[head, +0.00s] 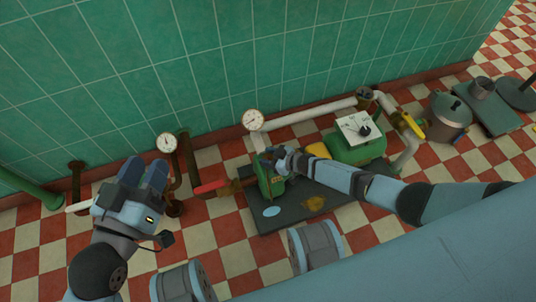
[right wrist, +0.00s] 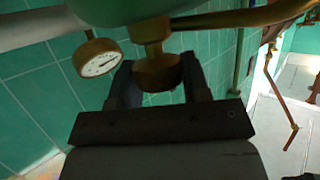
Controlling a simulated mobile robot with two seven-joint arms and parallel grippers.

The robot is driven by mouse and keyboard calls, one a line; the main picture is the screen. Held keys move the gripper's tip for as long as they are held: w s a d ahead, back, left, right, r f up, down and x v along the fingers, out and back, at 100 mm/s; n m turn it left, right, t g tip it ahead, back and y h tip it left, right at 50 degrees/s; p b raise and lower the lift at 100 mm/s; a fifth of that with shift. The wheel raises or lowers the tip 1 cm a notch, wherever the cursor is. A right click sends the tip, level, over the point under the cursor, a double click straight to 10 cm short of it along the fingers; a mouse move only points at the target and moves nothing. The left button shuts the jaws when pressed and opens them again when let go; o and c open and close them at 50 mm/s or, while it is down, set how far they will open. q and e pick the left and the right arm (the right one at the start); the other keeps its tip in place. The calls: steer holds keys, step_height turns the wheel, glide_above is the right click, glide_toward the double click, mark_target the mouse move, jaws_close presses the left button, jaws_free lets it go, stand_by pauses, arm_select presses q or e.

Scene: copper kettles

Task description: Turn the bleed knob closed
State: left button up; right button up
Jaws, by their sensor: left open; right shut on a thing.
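The bleed knob (right wrist: 157,72) is a round brass-coloured knob on a short brass stem below a green body in the right wrist view. My right gripper (right wrist: 160,85) has one finger on each side of it and is shut on it. In the head view my right gripper (head: 280,158) is at the top of the small green pump body (head: 268,180), and the knob is hidden or too small to tell there. My left gripper (head: 147,172) is open and empty above the floor at the left, apart from the pump.
A red-handled lever (head: 210,187) lies between my left gripper and the pump. Dial gauges (head: 253,120) (head: 166,142) stand on pipes near the green tiled wall. A green box with a white panel (head: 355,128), a yellow lever (head: 413,125) and a lidded pot (head: 447,117) are further right.

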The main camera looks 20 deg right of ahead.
arm_select(q)
steer(key=shift+r, duration=0.1)
arm_select(e)
steer(key=o, duration=0.9)
steer(key=shift+o, duration=0.2)
arm_select(q)
steer(key=shift+n+t+y, duration=0.4)
steer(key=shift+t, duration=0.5)
steer(key=shift+a+r+p, duration=0.2)
steer(key=shift+r+p, duration=0.55)
steer(key=shift+p, duration=0.25)
steer(key=shift+a+r+p, duration=0.25)
steer(key=shift+r+p, duration=0.5)
steer(key=shift+p, duration=0.2)
steer(key=shift+a+r+p, duration=0.2)
steer(key=shift+r+p, duration=0.55)
steer(key=shift+p, duration=0.25)
arm_select(e)
steer(key=v, duration=1.4)
steer(key=shift+a, duration=0.1)
